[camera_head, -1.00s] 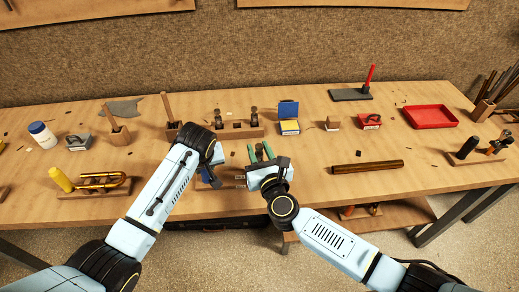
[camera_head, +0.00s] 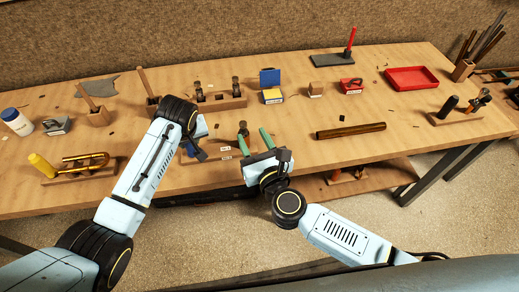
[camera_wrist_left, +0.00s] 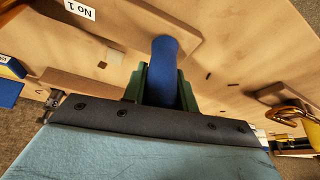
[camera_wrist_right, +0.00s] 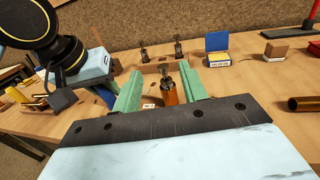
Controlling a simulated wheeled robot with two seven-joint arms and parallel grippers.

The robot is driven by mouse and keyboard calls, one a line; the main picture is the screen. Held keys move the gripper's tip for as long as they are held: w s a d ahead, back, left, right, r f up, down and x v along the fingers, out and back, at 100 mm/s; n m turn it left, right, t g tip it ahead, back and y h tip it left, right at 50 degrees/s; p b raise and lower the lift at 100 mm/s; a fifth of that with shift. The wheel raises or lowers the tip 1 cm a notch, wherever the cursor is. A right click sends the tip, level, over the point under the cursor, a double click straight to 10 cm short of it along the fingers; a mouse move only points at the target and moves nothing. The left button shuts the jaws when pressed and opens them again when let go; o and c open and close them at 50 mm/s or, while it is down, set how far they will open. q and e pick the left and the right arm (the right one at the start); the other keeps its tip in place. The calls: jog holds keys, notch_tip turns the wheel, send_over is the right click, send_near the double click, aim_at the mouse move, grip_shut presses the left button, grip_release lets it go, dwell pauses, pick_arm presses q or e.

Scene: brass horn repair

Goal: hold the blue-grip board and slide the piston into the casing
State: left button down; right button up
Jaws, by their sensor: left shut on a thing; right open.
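The board (camera_head: 203,158) with number labels lies near the bench's front edge. Its blue grip (camera_wrist_left: 165,70) stands between the green fingers of my left gripper (camera_wrist_left: 160,88), which is shut on it. My right gripper (camera_wrist_right: 160,92) is open over the board's right end. Between its fingers, in the right wrist view, stands a dark-topped piece with an orange-brass body (camera_wrist_right: 169,93), probably the piston in its casing. Its lower end is hidden, so I cannot tell how deep it sits.
A wooden rack (camera_head: 218,103) with two dark-topped posts stands behind. A blue-yellow box (camera_head: 271,95) and small wooden block (camera_head: 316,89) are to its right. A brown rod (camera_head: 350,131) lies right of my right gripper. A brass tube on a stand (camera_head: 85,165) is at left.

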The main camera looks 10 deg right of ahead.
jog(key=v, duration=0.3)
jog(key=shift+s, duration=0.4)
pick_arm(q)
jog(key=c, duration=1)
grip_release()
